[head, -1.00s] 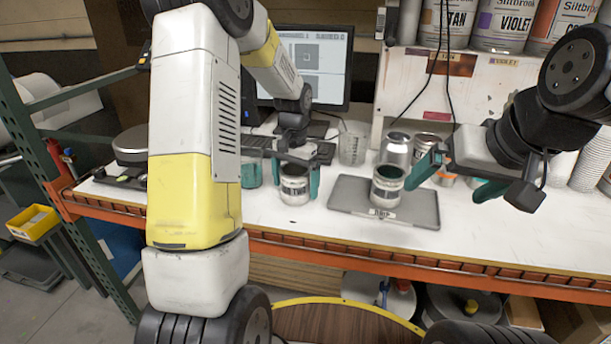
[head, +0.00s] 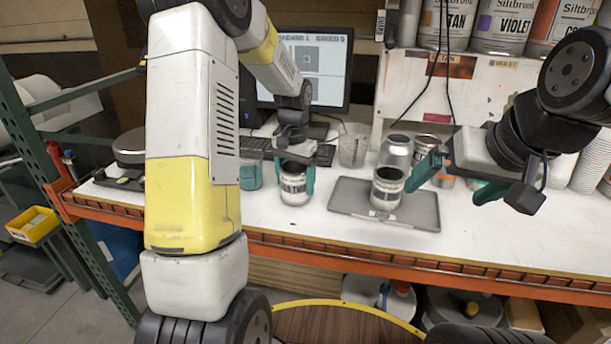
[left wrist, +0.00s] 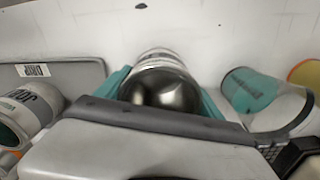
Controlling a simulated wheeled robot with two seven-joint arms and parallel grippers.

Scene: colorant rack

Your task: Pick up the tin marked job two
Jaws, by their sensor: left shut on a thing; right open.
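A grey-white tin (head: 294,188) with a dark open top stands on the bench left of the tray. My left gripper (head: 294,178) is shut on it, with a teal finger on either side. In the left wrist view this held tin (left wrist: 163,88) sits between the teal fingers. A second similar tin (head: 387,190) stands on the grey tray (head: 420,212); its label, partly seen in the left wrist view (left wrist: 36,104), starts with "JOB". The held tin's label is too small to read. My right gripper (head: 455,181) is open and empty, right of the tray tin.
A teal-marked clear cup (left wrist: 252,92) stands right of the held tin in the left wrist view. A silver can (head: 397,150) and a clear beaker (head: 353,147) stand behind the tray. A monitor (head: 330,70) is at the back. The bench's front strip is clear.

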